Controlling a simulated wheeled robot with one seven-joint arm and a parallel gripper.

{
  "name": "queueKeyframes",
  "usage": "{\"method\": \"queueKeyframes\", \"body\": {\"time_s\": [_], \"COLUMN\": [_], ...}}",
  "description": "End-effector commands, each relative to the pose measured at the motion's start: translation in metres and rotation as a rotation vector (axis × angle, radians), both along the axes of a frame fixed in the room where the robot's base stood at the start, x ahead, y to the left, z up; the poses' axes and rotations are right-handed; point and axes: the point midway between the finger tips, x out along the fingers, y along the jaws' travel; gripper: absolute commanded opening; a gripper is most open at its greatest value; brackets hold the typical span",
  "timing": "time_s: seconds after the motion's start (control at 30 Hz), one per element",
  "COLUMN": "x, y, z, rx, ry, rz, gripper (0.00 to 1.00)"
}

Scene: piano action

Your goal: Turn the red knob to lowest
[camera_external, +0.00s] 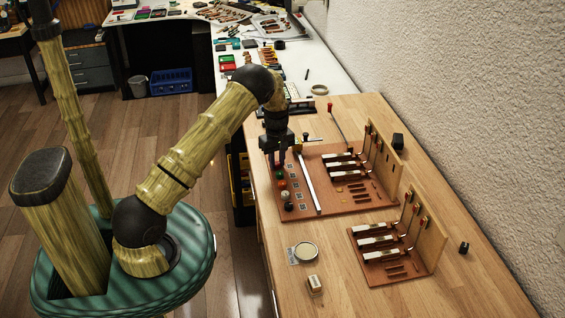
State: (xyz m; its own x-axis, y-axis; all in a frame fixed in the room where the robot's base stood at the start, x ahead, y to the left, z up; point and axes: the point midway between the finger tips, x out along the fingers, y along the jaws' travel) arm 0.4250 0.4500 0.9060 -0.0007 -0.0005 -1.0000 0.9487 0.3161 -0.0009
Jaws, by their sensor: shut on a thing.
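My gripper (277,161) points down over the far left part of the reddish-brown action board (335,205), at the far end of a row of small knobs. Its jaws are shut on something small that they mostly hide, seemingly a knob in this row. Small dark-and-white square labels lie beside the row.
A pale rail (308,184) runs just right of the knobs. Piano hammers and white-topped keys (345,165) stand on the board's right. A smaller key model (385,250), a round tin (305,252) and a small block (315,285) sit nearer.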

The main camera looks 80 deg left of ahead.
Motion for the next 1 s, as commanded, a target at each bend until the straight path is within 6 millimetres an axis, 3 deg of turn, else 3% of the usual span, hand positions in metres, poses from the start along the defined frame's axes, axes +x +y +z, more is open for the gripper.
{"method": "queueKeyframes", "body": {"time_s": [0.67, 0.7, 0.77, 1.0], "x": [0.0012, 0.0012, 0.0011, 0.0005], "y": [0.0003, 0.0003, 0.0003, 0.0001], "z": [0.0012, 0.0012, 0.0010, 0.0005], "rx": [0.002, 0.002, 0.002, 0.000], "ry": [-0.002, -0.002, -0.002, -0.001], "rz": [0.084, 0.084, 0.084, 0.084], "gripper": [0.00, 0.31, 0.43, 0.45]}}
